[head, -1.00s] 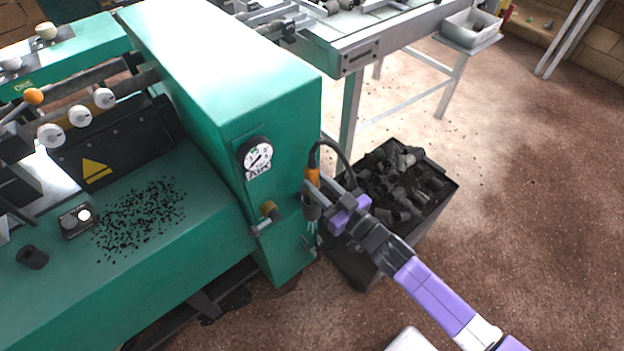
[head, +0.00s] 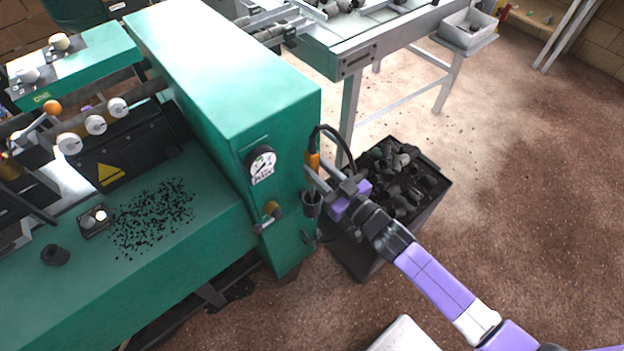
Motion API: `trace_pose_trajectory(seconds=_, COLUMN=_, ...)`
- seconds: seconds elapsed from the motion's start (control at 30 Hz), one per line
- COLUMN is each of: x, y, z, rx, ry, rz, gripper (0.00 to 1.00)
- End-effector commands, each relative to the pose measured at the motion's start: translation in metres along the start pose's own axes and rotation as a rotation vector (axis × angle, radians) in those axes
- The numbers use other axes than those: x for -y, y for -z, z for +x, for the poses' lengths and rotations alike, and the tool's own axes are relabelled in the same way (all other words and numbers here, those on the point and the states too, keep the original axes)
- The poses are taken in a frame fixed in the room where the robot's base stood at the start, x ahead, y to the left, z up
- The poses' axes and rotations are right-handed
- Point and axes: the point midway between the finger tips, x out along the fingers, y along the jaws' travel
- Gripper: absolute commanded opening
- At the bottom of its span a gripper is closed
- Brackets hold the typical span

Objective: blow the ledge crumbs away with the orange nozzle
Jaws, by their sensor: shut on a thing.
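The orange nozzle (head: 312,161) stands upright at the right end of the green machine, with a black hose looping from its top. My gripper (head: 316,176) is shut on it. A dark cup-like holder (head: 311,206) is just below; whether the nozzle's lower end is still inside is hidden by the fingers. The black crumbs (head: 150,218) lie scattered over the green ledge (head: 190,265) at left, well away from my gripper.
A dial gauge (head: 262,165) and a brass valve (head: 271,210) sit on the machine's face near my gripper. A bin of dark plugs (head: 425,215) stands behind my wrist. A button box (head: 93,221) and a loose black plug (head: 55,255) are on the ledge.

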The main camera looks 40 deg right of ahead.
Motion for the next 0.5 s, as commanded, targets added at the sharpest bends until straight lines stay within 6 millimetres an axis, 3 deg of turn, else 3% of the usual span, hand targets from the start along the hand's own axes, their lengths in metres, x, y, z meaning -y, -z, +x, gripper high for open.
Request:
trace_pose_trajectory(seconds=0.13, x=0.0001, y=0.0141, z=0.0001, rx=-0.001, ry=0.000, rz=0.000, gripper=0.00)
trace_pose_trajectory(seconds=0.5, x=0.0004, y=0.0143, z=0.0001, rx=-0.001, ry=0.001, rz=0.000, gripper=0.00)
